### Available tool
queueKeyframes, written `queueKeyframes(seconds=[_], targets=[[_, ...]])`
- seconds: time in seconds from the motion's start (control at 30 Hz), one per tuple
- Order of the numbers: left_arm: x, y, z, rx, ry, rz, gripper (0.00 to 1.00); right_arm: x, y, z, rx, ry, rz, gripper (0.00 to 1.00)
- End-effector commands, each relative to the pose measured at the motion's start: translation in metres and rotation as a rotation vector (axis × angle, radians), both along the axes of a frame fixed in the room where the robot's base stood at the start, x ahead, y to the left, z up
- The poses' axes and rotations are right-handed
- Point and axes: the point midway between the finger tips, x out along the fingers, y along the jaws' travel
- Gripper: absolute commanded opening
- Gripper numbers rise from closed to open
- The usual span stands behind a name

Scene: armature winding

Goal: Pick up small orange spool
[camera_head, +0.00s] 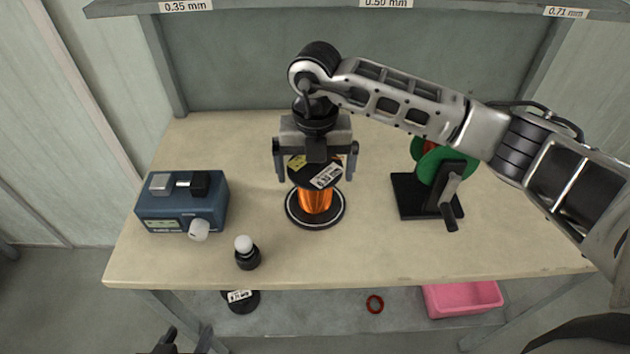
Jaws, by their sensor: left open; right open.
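A spool of orange copper-coloured wire (316,202) with black end discs stands upright on the table, a label on its top disc. My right gripper (316,172) is open above it, pointing down, with one finger on each side of the top disc. I cannot tell whether the fingers touch the disc. My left gripper (186,341) is open and empty at the bottom left, low in front of the table and far from the spool; only part of it shows.
On the table (300,268) are a blue device (183,218) at left, a small black bottle with a white top (246,257) and a green-wheeled black stand (428,197) at right.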

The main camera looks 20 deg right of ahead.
Motion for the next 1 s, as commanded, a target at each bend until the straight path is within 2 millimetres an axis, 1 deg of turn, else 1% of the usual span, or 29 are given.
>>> queueKeyframes(seconds=[0.03, 0.13, 0.37, 0.4, 0.47, 0.5, 0.57, 0.6, 0.63, 0.67, 0.7, 1.0], targets=[[0.0008, 0.0000, 0.0018, -0.002, -0.003, 0.002, 0.50, -0.0010, 0.0007, -0.0064, 0.001, 0.002, 0.002, 1.00], [0.0019, -0.0004, 0.0027, -0.004, -0.006, 0.006, 0.50, -0.0009, 0.0006, -0.0141, 0.000, 0.001, 0.003, 1.00], [0.0025, 0.0001, 0.0018, -0.004, -0.005, 0.007, 0.50, -0.0004, 0.0008, -0.0160, 0.001, -0.001, 0.003, 1.00], [0.0024, 0.0001, 0.0018, -0.004, -0.005, 0.007, 0.50, -0.0005, 0.0009, -0.0159, 0.001, -0.001, 0.003, 0.94], [0.0023, 0.0002, 0.0015, -0.003, -0.004, 0.008, 0.50, -0.0005, 0.0009, -0.0158, 0.001, -0.001, 0.003, 0.78], [0.0021, 0.0003, 0.0014, -0.003, -0.003, 0.008, 0.50, -0.0005, 0.0009, -0.0157, 0.001, -0.001, 0.003, 0.67], [0.0020, 0.0005, 0.0012, -0.002, -0.002, 0.008, 0.50, -0.0005, 0.0009, -0.0156, 0.001, -0.001, 0.002, 0.50], [0.0019, 0.0005, 0.0011, -0.002, -0.002, 0.008, 0.50, -0.0005, 0.0009, -0.0156, 0.001, -0.001, 0.003, 0.39], [0.0018, 0.0005, 0.0010, -0.002, -0.001, 0.008, 0.50, -0.0005, 0.0009, -0.0155, 0.001, -0.001, 0.002, 0.30], [0.0018, 0.0006, 0.0013, -0.002, -0.001, 0.008, 0.50, 0.0009, 0.0015, -0.0125, 0.004, -0.006, 0.003, 0.26], [0.0017, 0.0007, 0.0012, -0.001, 0.000, 0.007, 0.50, 0.0009, 0.0015, -0.0125, 0.004, -0.006, 0.003, 0.19], [0.0002, 0.0017, -0.0012, 0.002, 0.003, 0.004, 0.50, 0.0010, 0.0015, -0.0097, 0.004, -0.007, 0.003, 0.19]])
